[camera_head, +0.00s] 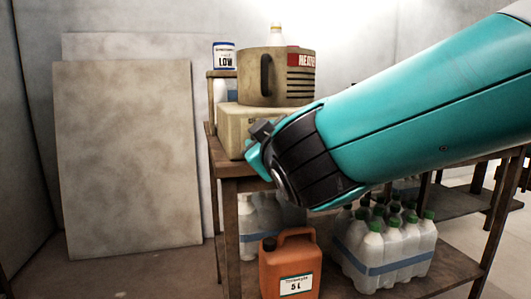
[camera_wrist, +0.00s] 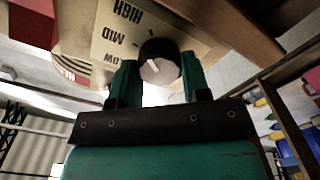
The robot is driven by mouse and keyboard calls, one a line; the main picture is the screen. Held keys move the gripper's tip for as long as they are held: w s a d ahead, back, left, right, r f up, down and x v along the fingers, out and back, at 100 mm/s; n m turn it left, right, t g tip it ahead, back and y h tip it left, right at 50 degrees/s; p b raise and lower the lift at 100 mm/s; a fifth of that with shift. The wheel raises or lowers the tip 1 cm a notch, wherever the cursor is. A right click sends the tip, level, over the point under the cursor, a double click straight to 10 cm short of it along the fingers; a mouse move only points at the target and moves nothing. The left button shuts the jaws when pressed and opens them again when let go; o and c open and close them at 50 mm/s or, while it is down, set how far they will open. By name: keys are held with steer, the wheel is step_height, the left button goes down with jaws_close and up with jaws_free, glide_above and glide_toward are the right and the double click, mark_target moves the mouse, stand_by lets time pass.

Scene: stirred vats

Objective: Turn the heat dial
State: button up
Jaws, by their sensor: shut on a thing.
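The heat dial (camera_wrist: 160,62) is a dark round knob with a pale face and a white pointer mark, on a cream panel (camera_wrist: 95,38) printed HIGH, MID and LOW. In the wrist view the mark slants up and left; I cannot tell exactly which word it meets. My gripper (camera_wrist: 158,72) has one teal finger on each side of the dial and is shut on it. In the head view the cream heater box (camera_head: 232,122) sits on the shelf, with my gripper (camera_head: 262,142) at its right; the dial is hidden there.
A tan vat (camera_head: 262,92) with a red label stands on the box. Below are an orange jug (camera_head: 290,262) and packs of bottles (camera_head: 388,250). Pale boards (camera_head: 125,150) lean at the left.

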steer(key=shift+d+f+m+b, duration=0.1)
steer(key=shift+f+m+b, duration=0.05)
steer(key=shift+m+b, duration=0.6)
steer(key=shift+m, duration=0.25)
steer(key=o, duration=0.9)
steer(key=shift+o, duration=0.2)
steer(key=shift+s, duration=0.1)
steer(key=v, duration=1.7)
steer(key=shift+s, duration=0.1)
